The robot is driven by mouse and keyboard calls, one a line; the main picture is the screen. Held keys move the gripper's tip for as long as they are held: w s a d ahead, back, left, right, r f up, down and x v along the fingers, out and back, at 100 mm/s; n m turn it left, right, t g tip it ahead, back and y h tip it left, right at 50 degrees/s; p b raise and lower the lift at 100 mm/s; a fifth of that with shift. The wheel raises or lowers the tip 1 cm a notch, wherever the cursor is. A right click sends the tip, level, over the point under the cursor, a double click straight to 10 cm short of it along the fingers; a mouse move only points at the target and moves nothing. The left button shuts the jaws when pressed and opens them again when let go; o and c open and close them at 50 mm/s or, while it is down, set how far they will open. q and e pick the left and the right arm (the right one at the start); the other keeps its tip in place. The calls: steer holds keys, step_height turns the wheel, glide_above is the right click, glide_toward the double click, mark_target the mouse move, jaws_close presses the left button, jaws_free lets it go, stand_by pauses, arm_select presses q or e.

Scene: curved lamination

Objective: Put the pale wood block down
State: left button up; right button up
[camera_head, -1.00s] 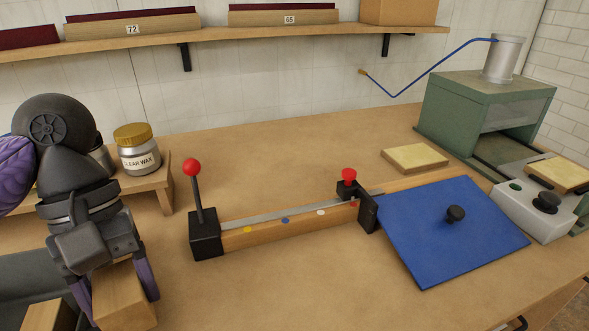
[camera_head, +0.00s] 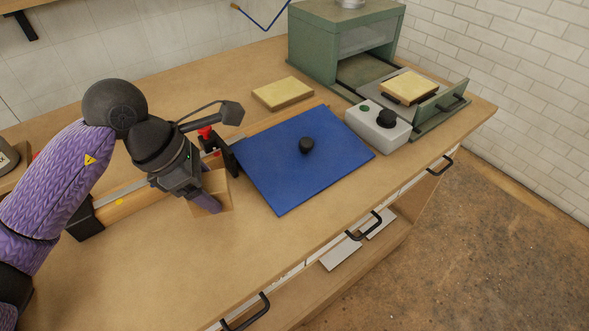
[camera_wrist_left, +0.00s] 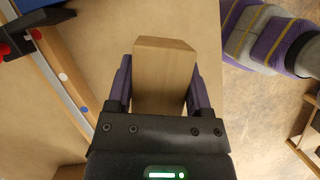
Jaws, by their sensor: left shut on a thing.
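The pale wood block (camera_head: 219,190) is held in my left gripper (camera_head: 208,193), in front of the wooden rail and just left of the blue plate. In the left wrist view the block (camera_wrist_left: 163,75) sits between the two purple fingers of the gripper (camera_wrist_left: 160,90), which are shut on its sides. Bench top shows beyond the block, close to the bench's front edge. I cannot tell whether the block touches the bench. My right gripper is in neither view.
The blue plate (camera_head: 290,175) with a black knob lies right of the block. The wooden rail (camera_head: 135,201) runs behind it. A pale pad (camera_head: 283,93), a grey control box (camera_head: 378,124) and a green press (camera_head: 342,45) stand farther back. Bare bench (camera_head: 150,275) lies in front.

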mark_target(230, 226)
arm_select(q)
steer(key=n, duration=0.2)
steer(key=w+n+t+p, duration=0.1)
steer(key=n, duration=0.1)
steer(key=shift+w+a+r+t+y, duration=0.1)
steer(key=shift+a+r+t+y, duration=0.1)
steer(key=shift+t+y, duration=0.1)
step_height(230, 226, down, 10)
steer(key=b, duration=0.3)
steer(key=shift+f+b, duration=0.25)
steer(key=shift+b, duration=0.15)
steer(key=o, duration=1.3)
steer(key=shift+r, duration=0.25)
steer(key=p+v, duration=0.4)
steer(key=v, duration=0.7)
steer(key=shift+a+r, duration=0.2)
steer(key=shift+r, duration=0.15)
